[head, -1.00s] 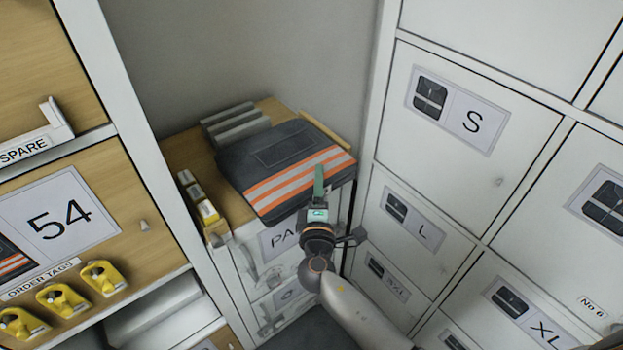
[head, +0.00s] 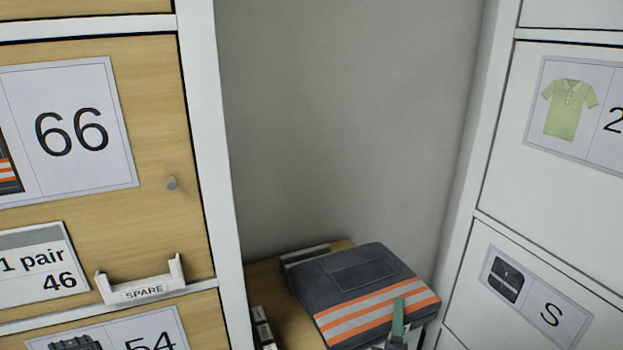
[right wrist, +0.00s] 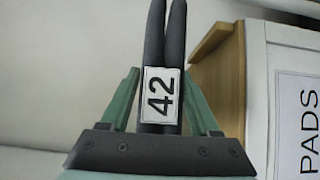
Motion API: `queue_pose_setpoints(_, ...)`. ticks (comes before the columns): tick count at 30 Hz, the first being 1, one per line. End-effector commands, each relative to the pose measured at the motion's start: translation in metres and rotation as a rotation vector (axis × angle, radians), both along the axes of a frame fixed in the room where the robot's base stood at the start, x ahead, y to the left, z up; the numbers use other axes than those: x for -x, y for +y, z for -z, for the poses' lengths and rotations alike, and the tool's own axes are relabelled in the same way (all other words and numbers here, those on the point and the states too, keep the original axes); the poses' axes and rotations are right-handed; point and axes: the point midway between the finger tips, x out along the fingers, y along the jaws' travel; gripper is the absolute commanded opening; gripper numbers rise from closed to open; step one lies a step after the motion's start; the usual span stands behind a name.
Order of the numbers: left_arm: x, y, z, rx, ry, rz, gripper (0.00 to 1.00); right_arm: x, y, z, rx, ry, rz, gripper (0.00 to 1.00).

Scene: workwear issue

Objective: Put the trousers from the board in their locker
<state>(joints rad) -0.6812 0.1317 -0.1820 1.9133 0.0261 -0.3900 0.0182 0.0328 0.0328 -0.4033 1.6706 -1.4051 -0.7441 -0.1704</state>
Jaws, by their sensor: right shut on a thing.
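The folded trousers (head: 345,273) are dark grey with orange and silver bands, low in the head view, over the wooden top of a cabinet. My right gripper (head: 398,318) is shut on their near edge. In the right wrist view the trousers (right wrist: 154,50) show edge-on as two dark layers between the green fingers (right wrist: 160,110), with a white tag reading 42 (right wrist: 160,95). Wooden lockers marked 66 (head: 72,132) and 54 (head: 150,335) stand at the left, doors shut. My left gripper is not in view.
A card reading "1 pair 46" (head: 38,265) and an empty SPARE holder (head: 142,292) are on the left front. White lockers with a shirt sign (head: 570,108) and an S sign (head: 535,300) stand right. The cabinet's PADS label (right wrist: 298,125) shows in the right wrist view.

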Motion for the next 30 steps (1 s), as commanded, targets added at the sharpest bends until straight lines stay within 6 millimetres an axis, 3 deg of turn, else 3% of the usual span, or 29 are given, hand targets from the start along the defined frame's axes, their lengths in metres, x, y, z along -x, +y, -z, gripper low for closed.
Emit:
queue_pose_setpoints(7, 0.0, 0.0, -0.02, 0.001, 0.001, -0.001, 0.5, 0.045, -0.025, -0.05, 0.01, -0.021, -0.083, 0.0)
queue_pose_setpoints(15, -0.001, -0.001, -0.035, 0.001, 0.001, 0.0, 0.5, 0.096, -0.019, -0.1, 0.007, -0.014, -0.238, 0.0)
queue_pose_setpoints(21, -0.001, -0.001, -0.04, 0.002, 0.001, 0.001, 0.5, 0.118, -0.01, -0.12, -0.001, -0.006, -0.314, 0.0)
queue_pose_setpoints(30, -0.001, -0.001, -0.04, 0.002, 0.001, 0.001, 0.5, 0.123, -0.007, -0.124, -0.006, -0.004, -0.33, 0.0)
